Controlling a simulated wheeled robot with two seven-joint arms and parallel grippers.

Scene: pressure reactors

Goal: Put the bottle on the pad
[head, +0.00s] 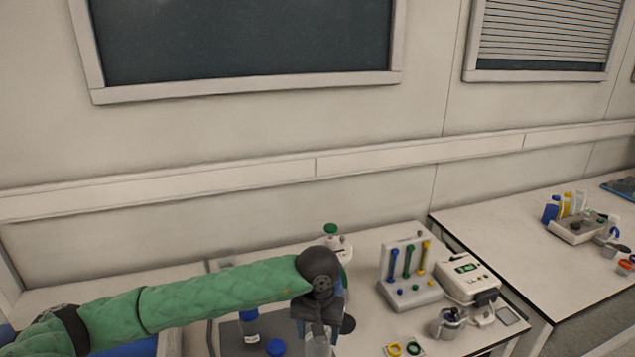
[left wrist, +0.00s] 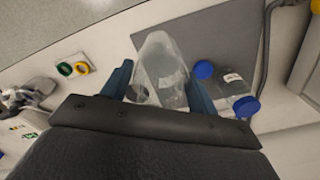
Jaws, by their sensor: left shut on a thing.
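My left gripper (head: 318,328) is shut on a clear, translucent bottle (head: 318,346) low in the head view. In the left wrist view the bottle (left wrist: 163,75) sits between the two blue fingers (left wrist: 160,92), narrowing away from the camera. The dark grey pad (left wrist: 205,40) lies flat on the table behind it; part of it shows in the head view (head: 231,336), left of the gripper. In the picture the bottle overlaps the pad's edge; I cannot tell its height above it. My right gripper is not in view.
Two blue-capped bottles (left wrist: 225,82) are at the pad's edge, close to the held bottle. Yellow and green rings (head: 403,349), a rack with coloured tubes (head: 408,275) and a white device (head: 467,278) stand to the right. A second table (head: 545,265) is farther right.

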